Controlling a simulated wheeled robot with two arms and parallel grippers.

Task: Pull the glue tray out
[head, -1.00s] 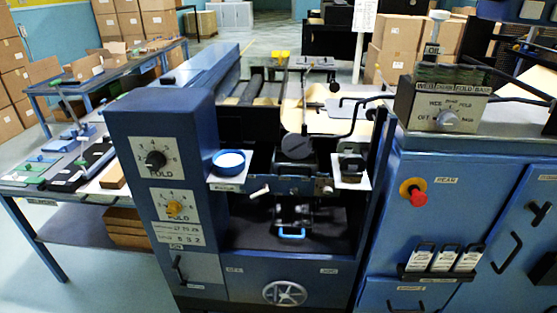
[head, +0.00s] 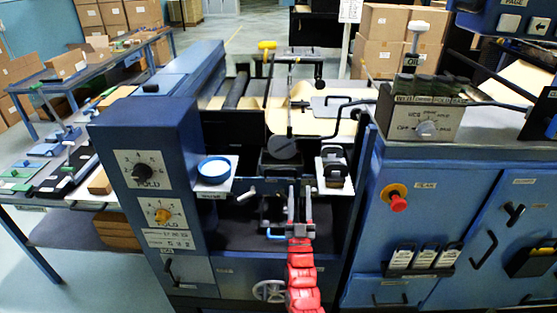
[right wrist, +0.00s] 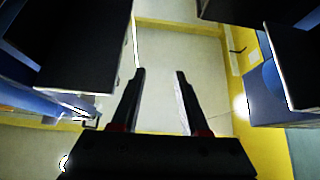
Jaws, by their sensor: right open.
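Inside the open bay of the blue machine, a small dark unit with a blue handle (head: 275,236) sits low; it looks like the glue tray, though no label on it is legible. My right arm hides much of it. My right gripper (head: 300,190) is open and empty, its fingers pointing into the bay, just right of the handle in the picture; I cannot tell its depth relative to the handle. In the right wrist view, the two parted fingers (right wrist: 160,75) have nothing between them, and no tray is recognisable. My left gripper is not in view.
A blue-rimmed dish (head: 214,170) stands on a ledge left of the bay, and a dark block (head: 334,168) on a ledge to its right. A handwheel (head: 268,290) is below. A red button (head: 398,202) sits on the right cabinet.

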